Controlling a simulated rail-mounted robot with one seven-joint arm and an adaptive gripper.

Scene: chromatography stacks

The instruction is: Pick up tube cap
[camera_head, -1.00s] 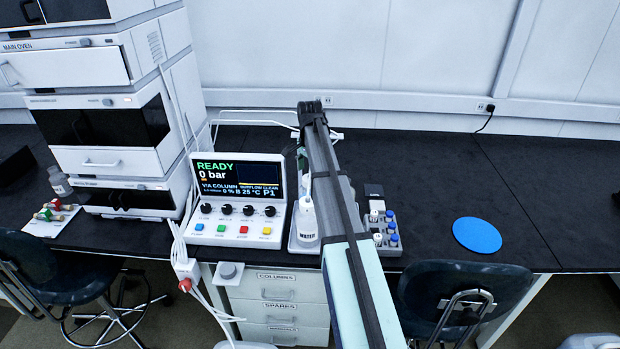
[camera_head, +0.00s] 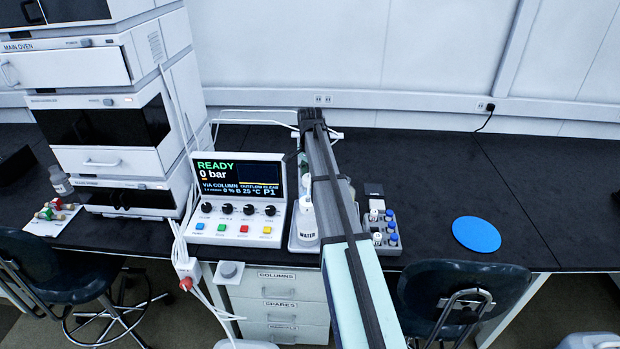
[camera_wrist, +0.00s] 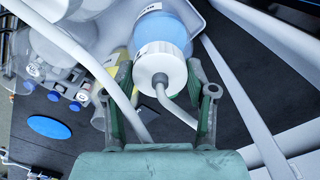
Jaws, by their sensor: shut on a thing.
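The tube cap (camera_wrist: 159,72) is white and ribbed, with a grey nozzle and a bent white tube. In the wrist view it is on the mouth end of a blue water bottle (camera_wrist: 162,32); I cannot tell whether it is seated or loose. My gripper (camera_wrist: 161,74) has its two green fingers on either side of the cap, shut on it. In the head view the white bottle labelled WATER (camera_head: 307,225) stands upright beside my arm. My arm hides most of the gripper there.
A grey rack (camera_head: 388,240) with blue- and white-capped vials stands right of my arm. The control panel (camera_head: 238,200) is close on the left. A blue disc (camera_head: 477,234) lies on the dark bench (camera_head: 440,175), which is mostly clear on the right.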

